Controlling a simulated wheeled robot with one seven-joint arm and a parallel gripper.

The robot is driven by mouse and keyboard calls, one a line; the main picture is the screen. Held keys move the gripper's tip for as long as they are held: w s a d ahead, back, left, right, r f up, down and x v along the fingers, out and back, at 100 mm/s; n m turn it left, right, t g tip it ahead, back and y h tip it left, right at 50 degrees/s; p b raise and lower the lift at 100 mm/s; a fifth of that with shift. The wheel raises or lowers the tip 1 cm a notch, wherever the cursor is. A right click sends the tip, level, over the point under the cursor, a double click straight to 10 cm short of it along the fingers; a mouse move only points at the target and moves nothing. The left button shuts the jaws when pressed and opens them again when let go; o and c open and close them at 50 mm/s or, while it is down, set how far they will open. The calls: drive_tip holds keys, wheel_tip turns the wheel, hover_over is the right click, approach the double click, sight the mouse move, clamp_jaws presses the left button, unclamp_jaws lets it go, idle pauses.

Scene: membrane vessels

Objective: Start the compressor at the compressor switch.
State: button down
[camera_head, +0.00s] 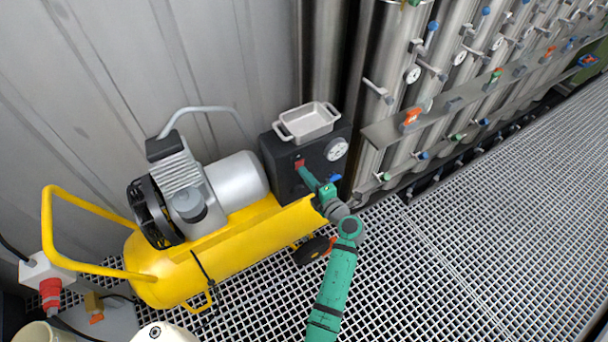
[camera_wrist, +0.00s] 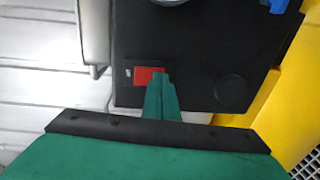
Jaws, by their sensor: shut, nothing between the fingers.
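The compressor (camera_head: 230,255) has a yellow tank, a grey motor and a black panel box (camera_head: 283,182) at its right end. The red compressor switch (camera_head: 299,163) sits on that panel; it also shows in the wrist view (camera_wrist: 146,76). My gripper (camera_head: 302,170) is shut and empty, its tips at the switch. In the wrist view its fingertips (camera_wrist: 160,78) overlap the switch's right edge. I cannot tell whether they touch it. The switch's position cannot be read clearly.
A grey tray (camera_head: 309,122) lies on top of the panel box. A round gauge (camera_head: 336,149) and a blue knob (camera_head: 335,178) are on the panel. Steel vessels with valves (camera_head: 395,90) stand to the right. The grating floor (camera_head: 450,240) is open at the lower right.

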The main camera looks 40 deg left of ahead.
drive_tip(key=f+v, duration=0.3)
drive_tip(key=v, duration=1)
drive_tip(key=shift+s+d, duration=0.25)
drive_tip(key=shift+d, duration=0.25)
drive_tip(key=shift+f, duration=0.1)
drive_tip(key=s+d+r+m+t+h, duration=0.2)
drive_tip(key=s+d+m+h, duration=0.3)
drive_tip(key=s+m, duration=0.5)
drive_tip(key=s+d+r+m+t+h, duration=0.3)
drive_tip(key=s+d+r+m+h, duration=0.1)
drive_tip(key=s+d+m, duration=0.6)
drive_tip(key=s+d+r+m+t+h, duration=0.2)
drive_tip(key=s+d+m+h, duration=0.4)
drive_tip(key=s+m, duration=0.5)
drive_tip(key=shift+s+d+r+t, duration=0.4)
drive_tip(key=shift+s+d+t, duration=0.4)
drive_tip(key=shift+s, duration=0.4)
